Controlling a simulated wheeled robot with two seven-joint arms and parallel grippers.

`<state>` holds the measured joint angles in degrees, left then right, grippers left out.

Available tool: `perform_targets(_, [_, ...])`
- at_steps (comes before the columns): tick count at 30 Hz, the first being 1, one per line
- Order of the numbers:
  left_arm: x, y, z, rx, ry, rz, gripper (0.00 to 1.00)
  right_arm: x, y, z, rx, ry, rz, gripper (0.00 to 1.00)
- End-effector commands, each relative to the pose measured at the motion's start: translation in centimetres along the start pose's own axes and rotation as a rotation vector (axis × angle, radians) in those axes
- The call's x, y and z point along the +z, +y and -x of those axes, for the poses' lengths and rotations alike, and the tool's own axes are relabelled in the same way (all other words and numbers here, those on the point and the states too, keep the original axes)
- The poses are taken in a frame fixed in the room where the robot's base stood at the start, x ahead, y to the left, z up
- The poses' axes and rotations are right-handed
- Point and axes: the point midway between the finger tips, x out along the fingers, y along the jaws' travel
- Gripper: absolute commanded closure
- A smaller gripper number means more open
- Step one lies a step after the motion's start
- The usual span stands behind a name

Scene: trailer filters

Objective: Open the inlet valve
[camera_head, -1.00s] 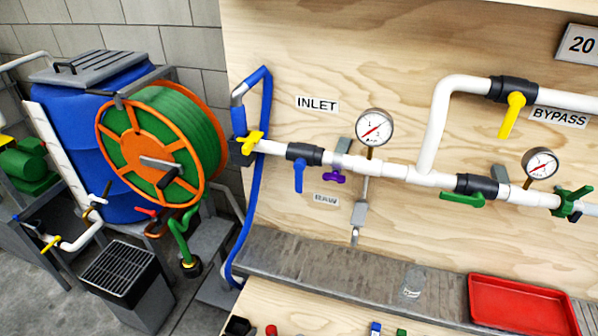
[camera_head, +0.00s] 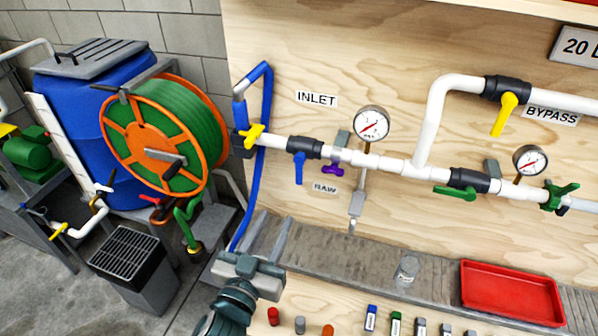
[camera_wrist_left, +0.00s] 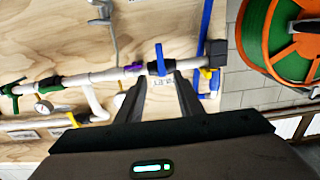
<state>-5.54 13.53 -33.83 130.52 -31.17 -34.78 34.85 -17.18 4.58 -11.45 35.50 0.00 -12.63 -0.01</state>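The inlet valve is a black body (camera_head: 304,147) on the white pipe below the INLET label (camera_head: 316,99). Its blue lever (camera_head: 299,168) hangs straight down, across the pipe. My left gripper (camera_head: 271,222) is open and empty, below and left of the lever and apart from it. In the left wrist view, which is upside down, the blue lever (camera_wrist_left: 160,56) shows beyond and between the two spread fingertips (camera_wrist_left: 160,76). My right gripper is not in view.
A yellow valve (camera_head: 251,136) and a blue hose (camera_head: 261,180) are left of the inlet valve. A purple handle (camera_head: 332,170) and gauge (camera_head: 371,124) are right of it. A grey ledge (camera_head: 340,257) runs below, with a red tray (camera_head: 511,292) at right.

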Motion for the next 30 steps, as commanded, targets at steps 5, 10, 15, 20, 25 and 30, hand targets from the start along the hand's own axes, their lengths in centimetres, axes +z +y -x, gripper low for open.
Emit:
perform_targets(5, [0.0,0.0,-0.3,0.0,0.0,-0.001,0.66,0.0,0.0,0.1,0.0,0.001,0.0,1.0])
perform_targets(10, [-0.1,0.0,-1.5,0.0,-0.001,-0.002,0.66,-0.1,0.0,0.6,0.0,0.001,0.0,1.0])
perform_targets(15, [-0.3,0.0,-3.8,0.0,0.001,-0.003,0.66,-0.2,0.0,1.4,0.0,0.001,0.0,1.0])
perform_targets(20, [-0.3,0.0,-6.5,0.0,0.0,-0.003,0.66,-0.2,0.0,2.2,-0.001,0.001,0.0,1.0])
perform_targets(25, [-0.3,0.0,-9.6,0.0,-0.001,-0.003,0.66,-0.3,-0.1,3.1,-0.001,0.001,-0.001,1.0])
perform_targets(30, [-0.2,0.0,-12.6,0.0,-0.001,-0.002,0.66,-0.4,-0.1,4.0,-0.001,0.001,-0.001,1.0])
